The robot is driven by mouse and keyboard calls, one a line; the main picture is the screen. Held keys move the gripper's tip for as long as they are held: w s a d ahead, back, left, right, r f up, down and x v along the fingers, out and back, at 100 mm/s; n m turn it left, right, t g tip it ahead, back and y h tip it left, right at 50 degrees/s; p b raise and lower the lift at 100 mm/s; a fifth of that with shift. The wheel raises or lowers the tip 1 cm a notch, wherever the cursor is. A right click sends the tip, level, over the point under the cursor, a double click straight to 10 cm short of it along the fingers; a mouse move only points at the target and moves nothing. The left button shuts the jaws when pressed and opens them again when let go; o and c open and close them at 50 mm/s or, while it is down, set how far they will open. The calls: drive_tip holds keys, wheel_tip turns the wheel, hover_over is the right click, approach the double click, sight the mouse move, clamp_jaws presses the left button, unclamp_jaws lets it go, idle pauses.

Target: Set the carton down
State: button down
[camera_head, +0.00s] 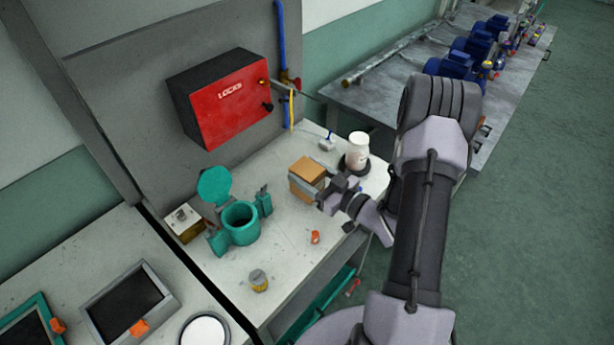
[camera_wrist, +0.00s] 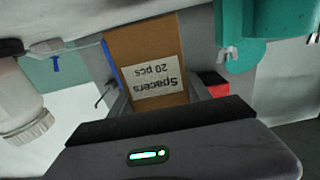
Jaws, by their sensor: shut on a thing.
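The carton (camera_head: 307,168) is a small brown box over the bench top, left of the white bottle. In the wrist view the carton (camera_wrist: 150,50) bears a label reading "Spacers 20 pcs", upside down in the picture. My gripper (camera_head: 306,184) is shut on the carton, with a grey finger on each side of it. In the wrist view my gripper (camera_wrist: 157,92) shows its fingers along both carton sides. The carton's underside is hidden, so I cannot tell whether it touches the bench.
A white bottle (camera_head: 358,146) stands on a dark round base. A teal pot (camera_head: 239,222) with an open lid stands to the left. A red lock box (camera_head: 230,98) hangs on the panel.

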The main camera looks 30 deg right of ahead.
drive_tip(key=shift+r, duration=0.15)
drive_tip(key=shift+f+b, duration=0.55)
drive_tip(key=shift+b, duration=0.05)
drive_tip(key=shift+f, duration=0.1)
drive_tip(key=shift+c, duration=2.4)
unclamp_jaws()
drive_tip(key=shift+r, duration=0.2)
